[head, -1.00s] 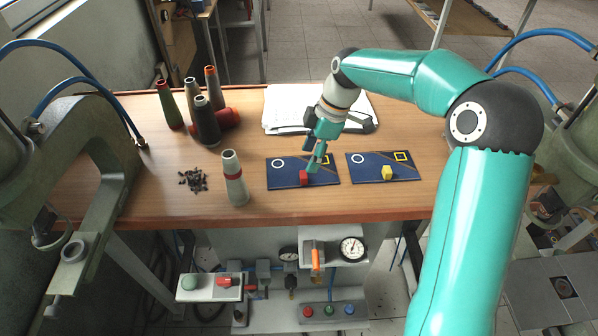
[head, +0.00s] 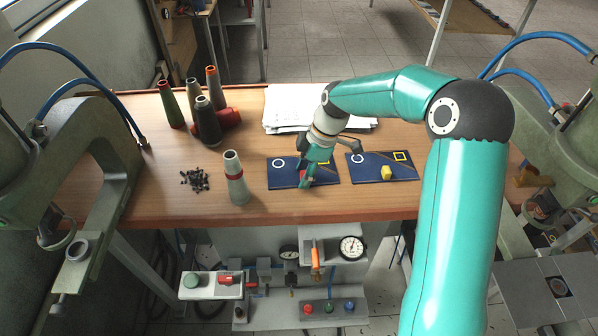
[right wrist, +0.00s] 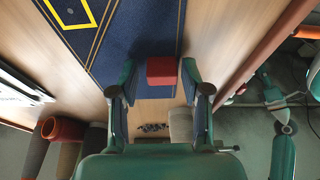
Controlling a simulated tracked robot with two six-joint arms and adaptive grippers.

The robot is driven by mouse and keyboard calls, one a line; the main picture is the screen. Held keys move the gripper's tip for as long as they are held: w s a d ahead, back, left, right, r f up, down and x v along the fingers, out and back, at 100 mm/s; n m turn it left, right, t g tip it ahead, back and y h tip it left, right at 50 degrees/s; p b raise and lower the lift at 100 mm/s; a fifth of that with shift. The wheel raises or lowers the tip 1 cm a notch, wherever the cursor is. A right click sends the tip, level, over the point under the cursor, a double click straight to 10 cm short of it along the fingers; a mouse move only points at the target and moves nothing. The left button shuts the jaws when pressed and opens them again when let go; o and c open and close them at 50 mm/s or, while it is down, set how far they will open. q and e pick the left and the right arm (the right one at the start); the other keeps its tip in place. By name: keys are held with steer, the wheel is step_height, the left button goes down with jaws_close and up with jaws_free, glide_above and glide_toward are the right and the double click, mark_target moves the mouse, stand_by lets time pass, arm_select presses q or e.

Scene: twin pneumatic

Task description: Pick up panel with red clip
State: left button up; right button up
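The panel with the red clip (head: 329,178) lies flat on the wooden table. It is dark blue, with a white ring, a yellow outline and a diagonal strip. Its red clip (right wrist: 162,71) is at the near edge, partly hidden by my gripper in the head view. My right gripper (head: 306,183) is low over this panel at the clip. The right wrist view shows its two fingers open on either side of the red clip, with a small gap at each side. My left gripper is not in view.
A second blue panel (head: 405,173) with a yellow clip (head: 386,172) lies just to the right. A grey cone (head: 235,178) and a pile of small black parts (head: 195,180) are to the left. Papers (head: 290,106) lie behind. Green presses stand at both sides.

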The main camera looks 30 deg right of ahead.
jaws_close()
steer(key=shift+r, duration=0.1)
